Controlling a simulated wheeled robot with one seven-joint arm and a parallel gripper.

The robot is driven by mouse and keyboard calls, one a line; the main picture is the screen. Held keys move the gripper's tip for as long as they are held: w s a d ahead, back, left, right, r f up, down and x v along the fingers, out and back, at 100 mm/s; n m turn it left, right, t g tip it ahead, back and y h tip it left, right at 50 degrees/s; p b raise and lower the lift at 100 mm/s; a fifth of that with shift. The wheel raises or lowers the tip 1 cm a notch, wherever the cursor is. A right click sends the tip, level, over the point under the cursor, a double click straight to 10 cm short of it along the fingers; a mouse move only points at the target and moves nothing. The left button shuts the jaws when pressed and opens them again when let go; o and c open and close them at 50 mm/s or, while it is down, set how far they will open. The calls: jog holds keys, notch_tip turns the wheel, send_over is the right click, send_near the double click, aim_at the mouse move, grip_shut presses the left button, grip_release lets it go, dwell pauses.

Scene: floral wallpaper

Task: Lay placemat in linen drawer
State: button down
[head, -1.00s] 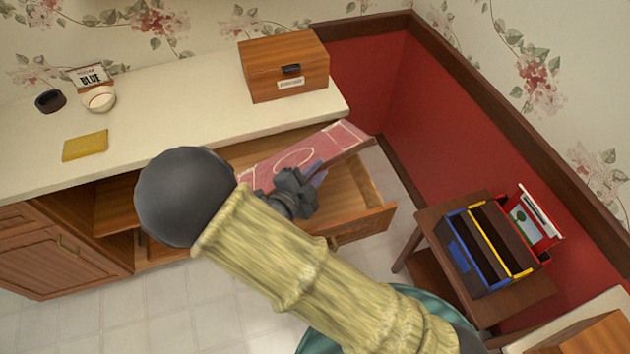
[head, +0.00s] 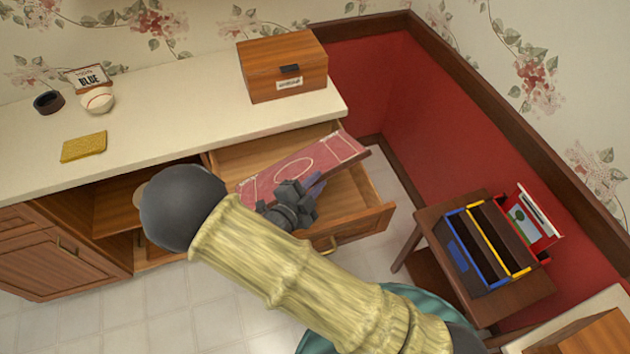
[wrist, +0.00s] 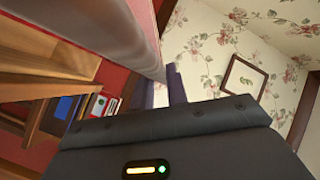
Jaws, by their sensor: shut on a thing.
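The placemat (head: 305,166) is a flat pinkish-red rectangle with a pale border line and a central ring. My gripper (head: 312,186) is shut on its near edge. The placemat is over the open wooden drawer (head: 372,218) under the counter; I cannot tell whether it touches the drawer's floor or walls. In the wrist view the placemat (wrist: 95,35) is a blurred greyish sheet beside the gripper fingers (wrist: 165,90). My arm covers the drawer's left part in the head view.
Open floor lies between drawer and table.

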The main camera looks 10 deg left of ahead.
jog(key=shift+f, duration=0.4)
jog(key=c, duration=1.4)
grip_release()
jog(key=shift+r, duration=0.15)
jog(key=shift+r, duration=0.3)
jog(key=b+v, duration=0.1)
jog(key=v, duration=1.1)
jog(key=shift+r+b, duration=0.2)
jog(key=shift+b, duration=0.2)
